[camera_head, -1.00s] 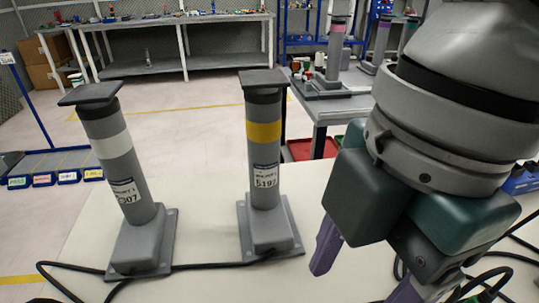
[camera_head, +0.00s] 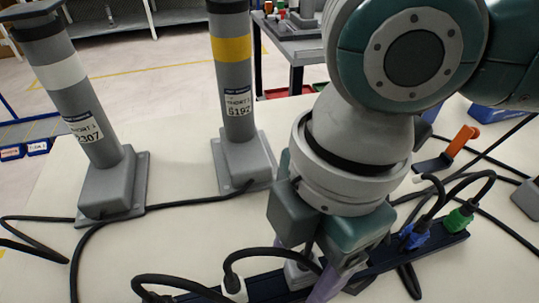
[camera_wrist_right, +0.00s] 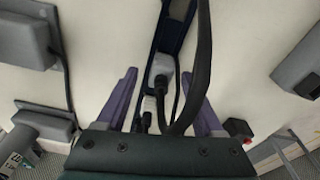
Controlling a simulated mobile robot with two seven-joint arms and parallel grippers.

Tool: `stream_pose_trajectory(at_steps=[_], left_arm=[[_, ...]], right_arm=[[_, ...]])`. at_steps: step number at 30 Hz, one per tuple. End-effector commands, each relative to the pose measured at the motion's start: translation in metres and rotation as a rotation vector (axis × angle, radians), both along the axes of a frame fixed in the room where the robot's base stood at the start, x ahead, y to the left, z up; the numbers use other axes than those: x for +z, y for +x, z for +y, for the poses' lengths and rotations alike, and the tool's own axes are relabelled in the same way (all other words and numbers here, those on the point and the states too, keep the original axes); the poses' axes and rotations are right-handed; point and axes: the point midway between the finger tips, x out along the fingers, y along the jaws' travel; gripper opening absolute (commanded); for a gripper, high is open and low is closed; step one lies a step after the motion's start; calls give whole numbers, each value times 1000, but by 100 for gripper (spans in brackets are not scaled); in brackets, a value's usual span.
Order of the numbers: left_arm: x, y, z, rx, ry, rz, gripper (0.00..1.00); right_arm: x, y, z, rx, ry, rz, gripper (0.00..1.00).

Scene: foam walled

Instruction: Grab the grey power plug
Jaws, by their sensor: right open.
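The grey power plug (camera_head: 298,274) sits in the dark blue power strip (camera_head: 385,262) at the bottom of the head view, partly hidden by my right gripper. In the right wrist view the grey plug (camera_wrist_right: 161,70) lies between the two purple fingers, with its black cable running back toward the palm. My right gripper (camera_head: 306,264) points down over the strip; it also shows in the right wrist view (camera_wrist_right: 158,76). Its fingers are apart, one on each side of the plug, with visible gaps. My left gripper is not in view.
A white plug (camera_head: 235,288) is left of the gripper. A blue plug (camera_head: 415,238) and green plug (camera_head: 459,217) are to the right in the strip. Black cables loop around them. Two grey posts (camera_head: 236,95) (camera_head: 74,85) stand behind. The pale tabletop (camera_head: 170,245) is mostly bare at left.

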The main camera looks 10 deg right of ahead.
Motion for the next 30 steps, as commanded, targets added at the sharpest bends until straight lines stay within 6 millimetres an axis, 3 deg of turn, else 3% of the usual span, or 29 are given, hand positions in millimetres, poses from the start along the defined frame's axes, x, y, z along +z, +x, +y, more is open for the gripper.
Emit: stream_pose_trajectory(at_steps=[5, 23, 30], left_arm=[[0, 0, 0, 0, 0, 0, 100], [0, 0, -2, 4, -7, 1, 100], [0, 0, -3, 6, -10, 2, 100]], right_arm=[[1, 0, 0, 0, 0, 0, 67], [1, 0, 0, 0, 1, -1, 0], [1, 0, 0, 0, 1, -1, 0]])
